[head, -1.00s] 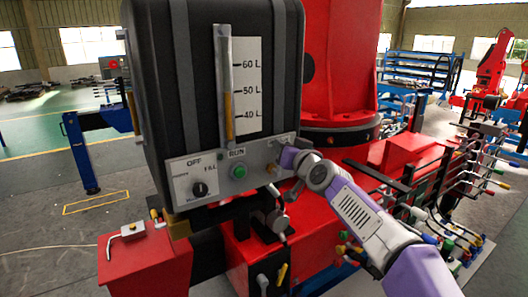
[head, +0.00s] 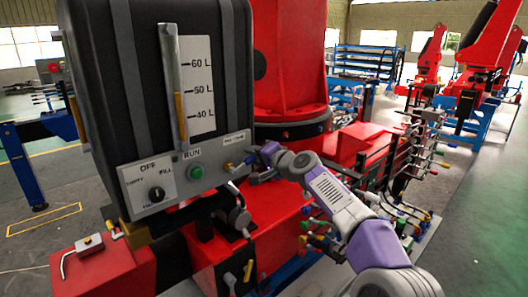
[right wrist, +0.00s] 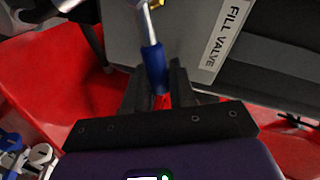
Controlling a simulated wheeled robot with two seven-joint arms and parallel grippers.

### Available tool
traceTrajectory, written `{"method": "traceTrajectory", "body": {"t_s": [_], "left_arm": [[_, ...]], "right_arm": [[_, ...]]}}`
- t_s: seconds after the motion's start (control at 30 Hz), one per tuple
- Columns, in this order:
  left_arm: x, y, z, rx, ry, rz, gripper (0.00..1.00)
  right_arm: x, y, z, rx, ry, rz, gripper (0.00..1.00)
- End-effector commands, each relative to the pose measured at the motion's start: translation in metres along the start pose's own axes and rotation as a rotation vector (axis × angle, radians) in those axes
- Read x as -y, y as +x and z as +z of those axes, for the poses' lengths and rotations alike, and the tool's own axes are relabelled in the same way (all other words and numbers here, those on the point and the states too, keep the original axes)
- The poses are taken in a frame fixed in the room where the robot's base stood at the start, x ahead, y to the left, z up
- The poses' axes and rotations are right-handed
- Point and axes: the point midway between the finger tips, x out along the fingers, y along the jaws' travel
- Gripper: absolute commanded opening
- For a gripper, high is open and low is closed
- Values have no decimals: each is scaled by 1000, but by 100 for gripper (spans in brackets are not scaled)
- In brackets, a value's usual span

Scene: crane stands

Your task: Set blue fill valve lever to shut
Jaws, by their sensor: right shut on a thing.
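The blue fill valve lever (right wrist: 152,68) runs from a brass fitting at the top of the right wrist view down between my right gripper's two dark fingers (right wrist: 157,80). My right gripper is shut on the lever. In the head view, the lever's blue part (head: 249,160) shows small at the lower right of the grey panel, with my right gripper (head: 256,165) at it. A white FILL VALVE label (right wrist: 223,35) is on the panel beside the lever; it also shows in the head view (head: 234,138). My left gripper is out of view.
A grey valve (head: 238,217) hangs below. Several levers on a rack (head: 410,170) stand to the right.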

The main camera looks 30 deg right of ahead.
Motion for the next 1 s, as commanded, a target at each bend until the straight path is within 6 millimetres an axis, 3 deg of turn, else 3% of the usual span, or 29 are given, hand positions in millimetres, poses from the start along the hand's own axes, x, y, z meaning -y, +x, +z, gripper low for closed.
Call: {"method": "traceTrajectory", "body": {"t_s": [0.43,1.0], "left_arm": [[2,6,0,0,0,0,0],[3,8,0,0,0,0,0]], "right_arm": [[-24,4,3,56,282,4,0],[-29,5,5,71,349,5,0]]}}
